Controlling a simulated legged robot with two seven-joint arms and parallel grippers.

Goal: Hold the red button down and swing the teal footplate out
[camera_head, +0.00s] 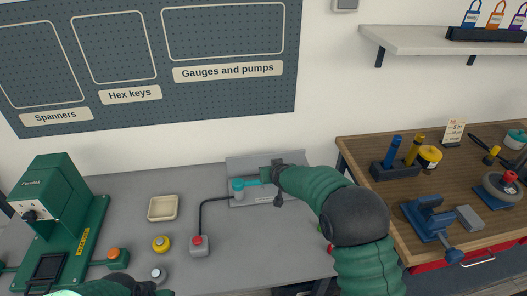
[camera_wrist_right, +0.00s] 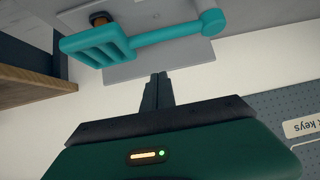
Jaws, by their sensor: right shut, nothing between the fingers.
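The red button (camera_head: 197,240) sits on a small grey box on the bench, with a dark cable running to a grey bracket. The teal footplate (camera_wrist_right: 95,45) is a slatted pad on a bar from a round teal hub (camera_wrist_right: 212,22). In the head view the hub (camera_head: 238,185) shows, but my right arm hides most of the footplate. My right gripper (camera_wrist_right: 157,80) is shut and empty, its fingertips close to the footplate's bar with a visible gap in the wrist view. My left gripper (camera_head: 140,288) is only partly in view at the bottom edge, left of the red button.
Orange (camera_head: 114,254), yellow (camera_head: 160,243) and pale (camera_head: 158,273) buttons stand left of the red one. A cream tray (camera_head: 163,208) lies behind them. A green press (camera_head: 60,215) stands at left. A wooden bench (camera_head: 380,210) with a blue vise (camera_head: 430,220) is at right.

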